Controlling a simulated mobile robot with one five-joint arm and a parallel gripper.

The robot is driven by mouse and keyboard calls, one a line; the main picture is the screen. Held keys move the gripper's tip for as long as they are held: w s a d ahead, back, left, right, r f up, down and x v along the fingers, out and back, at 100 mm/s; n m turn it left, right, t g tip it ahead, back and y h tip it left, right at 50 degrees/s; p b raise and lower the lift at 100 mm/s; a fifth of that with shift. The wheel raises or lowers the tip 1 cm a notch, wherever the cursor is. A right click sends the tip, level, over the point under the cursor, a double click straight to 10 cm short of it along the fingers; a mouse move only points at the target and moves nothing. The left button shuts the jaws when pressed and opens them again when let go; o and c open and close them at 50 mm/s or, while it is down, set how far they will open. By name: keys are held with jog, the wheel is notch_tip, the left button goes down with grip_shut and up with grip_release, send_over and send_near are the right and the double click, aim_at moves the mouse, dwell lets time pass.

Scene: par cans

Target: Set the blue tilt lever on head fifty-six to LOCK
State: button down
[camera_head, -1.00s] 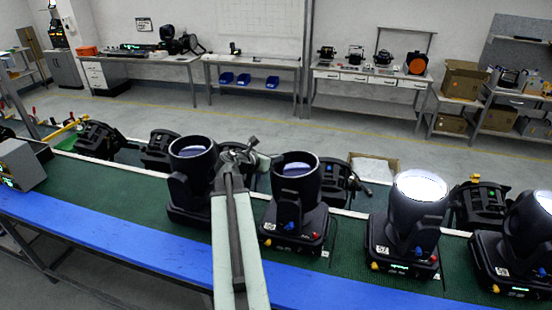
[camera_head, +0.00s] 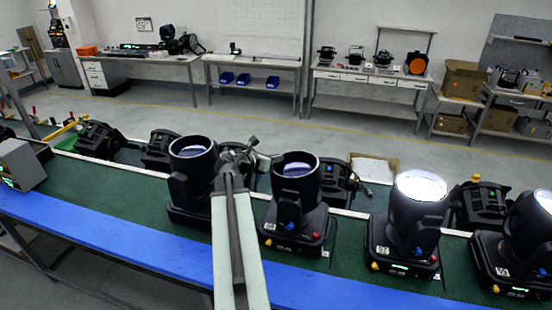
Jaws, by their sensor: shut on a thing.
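Black heads with upright barrels stand in a row on the green mat. The middle head (camera_head: 296,182) has a blue lever (camera_head: 291,226) low on its front, with a red knob and a yellow knob beside it; its number plate (camera_head: 270,226) is too small to read surely. Another dark head (camera_head: 190,160) stands to its left, partly behind my arm. My gripper (camera_head: 240,156) is between these two barrels in the picture. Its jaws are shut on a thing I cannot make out. It appears apart from the middle head's visible blue lever.
A lit head (camera_head: 418,200) marked 57 stands to the right, with another lit head (camera_head: 508,245) at the right edge. More black units stand behind the row. A blue strip (camera_head: 110,243) runs along the near edge. A grey box (camera_head: 20,163) sits at left.

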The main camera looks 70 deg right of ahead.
jog(key=shift+s+a+f, duration=0.1)
jog(key=shift+s, duration=0.05)
jog(key=shift+s+r+p, duration=0.65)
jog(key=shift+r+p, duration=0.05)
jog(key=shift+p, duration=0.05)
jog(key=shift+s, duration=0.1)
jog(key=c, duration=1.7)
grip_release()
jog(key=shift+o, duration=0.8)
jog(key=shift+s, duration=0.1)
